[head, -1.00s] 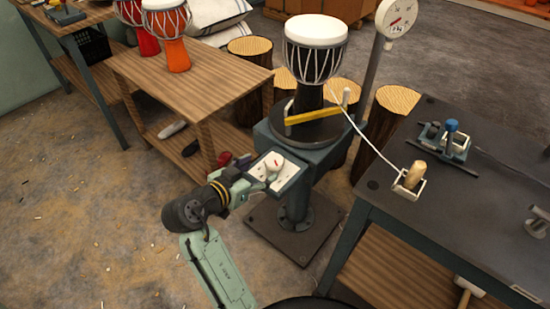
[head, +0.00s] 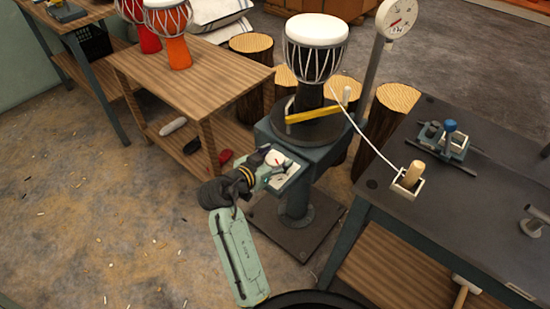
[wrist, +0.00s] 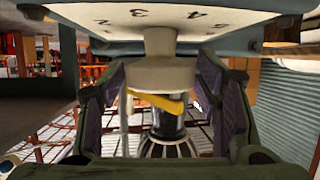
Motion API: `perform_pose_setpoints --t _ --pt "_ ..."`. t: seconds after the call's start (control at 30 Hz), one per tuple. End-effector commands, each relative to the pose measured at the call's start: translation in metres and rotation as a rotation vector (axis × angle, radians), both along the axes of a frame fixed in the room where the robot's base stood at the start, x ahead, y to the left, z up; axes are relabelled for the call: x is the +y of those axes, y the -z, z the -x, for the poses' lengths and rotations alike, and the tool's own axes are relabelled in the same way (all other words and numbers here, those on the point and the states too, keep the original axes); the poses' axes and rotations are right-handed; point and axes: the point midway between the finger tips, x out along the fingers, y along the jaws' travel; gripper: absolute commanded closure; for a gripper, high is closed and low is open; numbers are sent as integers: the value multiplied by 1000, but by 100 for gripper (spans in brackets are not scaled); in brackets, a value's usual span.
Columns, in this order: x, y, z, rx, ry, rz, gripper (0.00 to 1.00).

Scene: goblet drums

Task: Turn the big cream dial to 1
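The big cream dial (head: 275,158), with a small red mark, sits on a white panel on the front of the drum stand. In the wrist view the dial (wrist: 162,76) is near the middle, below the panel (wrist: 165,18) with printed numbers 2, 3, 4 and 5. The 1 is not visible. My gripper (head: 262,166) is at the dial. In the head view my gripper partly covers the panel.
A goblet drum (head: 316,50) stands on the stand's round plate, with a yellow bar (head: 314,115) in front. A dark workbench (head: 440,200) is at right, with a cord running to it. A wooden table (head: 190,85) stands at left. A gauge (head: 397,18) is behind.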

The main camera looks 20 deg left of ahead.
Motion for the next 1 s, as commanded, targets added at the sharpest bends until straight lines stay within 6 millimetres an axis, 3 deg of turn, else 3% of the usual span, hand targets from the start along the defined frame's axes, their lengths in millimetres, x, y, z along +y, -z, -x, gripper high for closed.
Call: perform_pose_setpoints --t 0.57,1.0 --pt "0 0 0 0 0 0 83" --pt "-2 -1 0 0 -114 0 83"
